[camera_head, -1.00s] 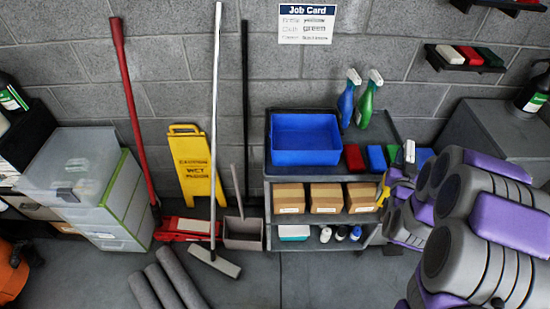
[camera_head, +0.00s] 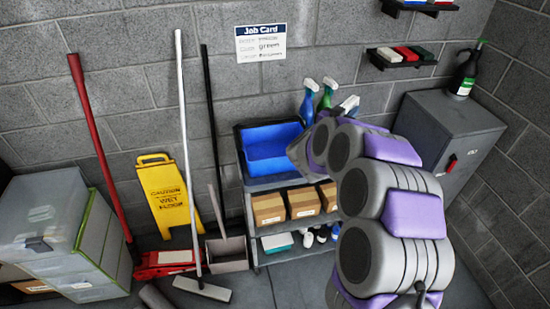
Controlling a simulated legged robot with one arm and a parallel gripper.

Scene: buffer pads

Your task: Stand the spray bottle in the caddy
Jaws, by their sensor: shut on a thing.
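A blue open bin (camera_head: 268,148), probably the caddy, sits on the top of the grey cart (camera_head: 250,218); the part of its inside that I see is empty. A blue spray bottle (camera_head: 308,106) and a green spray bottle (camera_head: 327,95) stand behind it to the right. Another white spray head (camera_head: 349,103) shows just above the end of my arm; its body is hidden. My gripper (camera_head: 304,152) is mostly hidden by my own arm links, right of the bin. It is shut, and this spray bottle moves with it.
Boxes (camera_head: 269,207) and small bottles fill the cart's lower shelves. A yellow wet-floor sign (camera_head: 166,195), a mop and a red-handled tool stand at left. A grey cabinet (camera_head: 445,135) with a dark bottle (camera_head: 464,75) stands at right. A Job Card (camera_head: 261,43) hangs above.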

